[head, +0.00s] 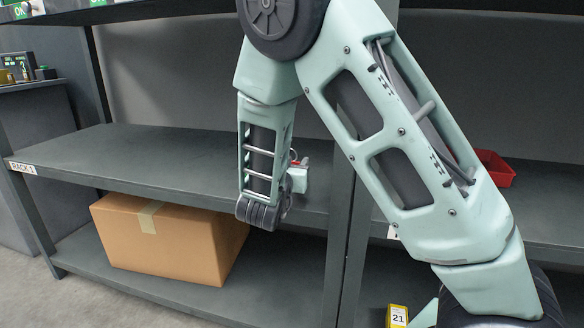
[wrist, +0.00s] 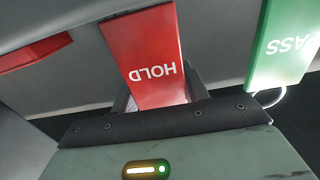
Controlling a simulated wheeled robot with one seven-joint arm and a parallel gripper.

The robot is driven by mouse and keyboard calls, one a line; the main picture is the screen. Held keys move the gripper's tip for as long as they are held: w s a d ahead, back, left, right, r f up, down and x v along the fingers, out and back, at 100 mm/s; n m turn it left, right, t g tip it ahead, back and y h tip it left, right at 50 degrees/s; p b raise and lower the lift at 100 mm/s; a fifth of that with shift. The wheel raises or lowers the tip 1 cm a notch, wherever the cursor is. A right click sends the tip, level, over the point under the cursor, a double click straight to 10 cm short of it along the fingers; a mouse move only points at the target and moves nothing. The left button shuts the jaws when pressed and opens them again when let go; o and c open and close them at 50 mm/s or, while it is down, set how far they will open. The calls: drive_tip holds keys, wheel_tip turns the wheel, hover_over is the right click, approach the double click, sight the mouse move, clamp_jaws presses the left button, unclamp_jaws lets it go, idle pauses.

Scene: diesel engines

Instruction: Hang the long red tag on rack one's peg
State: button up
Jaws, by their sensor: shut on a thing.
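A red tag (wrist: 152,58) marked HOLD fills the middle of the wrist view, its lettering upside down. My gripper (wrist: 165,98) is shut on its lower end in that view, and the dark fingers show on either side of it. In the head view my arm mostly hides the gripper, and only a small bit of red shows beside the wrist. Rack one is the left shelf unit, with a RACK 1 label (head: 22,167) on its shelf edge (head: 90,183). I cannot make out its peg in either view.
A green PASS tag (wrist: 285,45) with a white loop is close on the right in the wrist view. A red object (wrist: 35,52) is at left there. A cardboard box (head: 165,240) stands on the lower shelf. A red bin (head: 495,168) sits on the right shelf. Rack one's middle shelf is clear at left.

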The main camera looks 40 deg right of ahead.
drive_tip(key=o, duration=1)
drive_tip(key=shift+f, duration=0.1)
drive_tip(key=shift+f+b, duration=0.15)
drive_tip(key=shift+b, duration=0.4)
